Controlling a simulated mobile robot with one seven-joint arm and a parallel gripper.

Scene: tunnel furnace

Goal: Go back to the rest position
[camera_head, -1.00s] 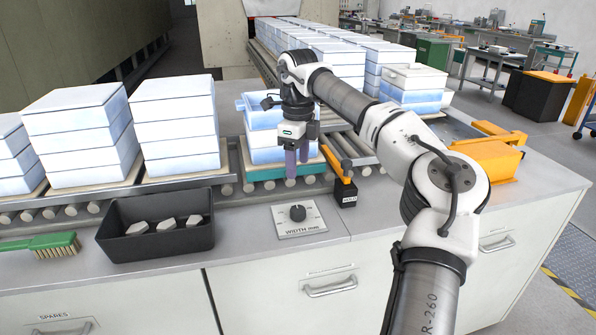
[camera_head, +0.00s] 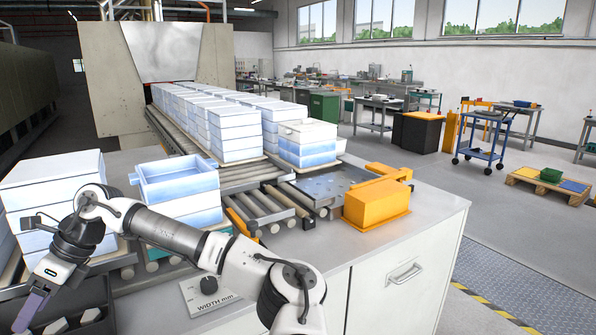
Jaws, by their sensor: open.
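My gripper (camera_head: 32,308) is at the lower left of the head view, pointing down and to the left. It hangs near the front of the counter, in front of the white stack (camera_head: 55,185) at the left. One purple finger shows clearly. Nothing shows held at the visible finger. My arm reaches from the bottom middle up and left across the counter.
An open-topped pale blue box stack (camera_head: 178,192) stands on the rollers behind my arm. A knob plate marked WIDTH mm (camera_head: 208,288) lies close to my arm. An orange block (camera_head: 376,206) stands at the right. The counter's right end (camera_head: 425,215) is clear.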

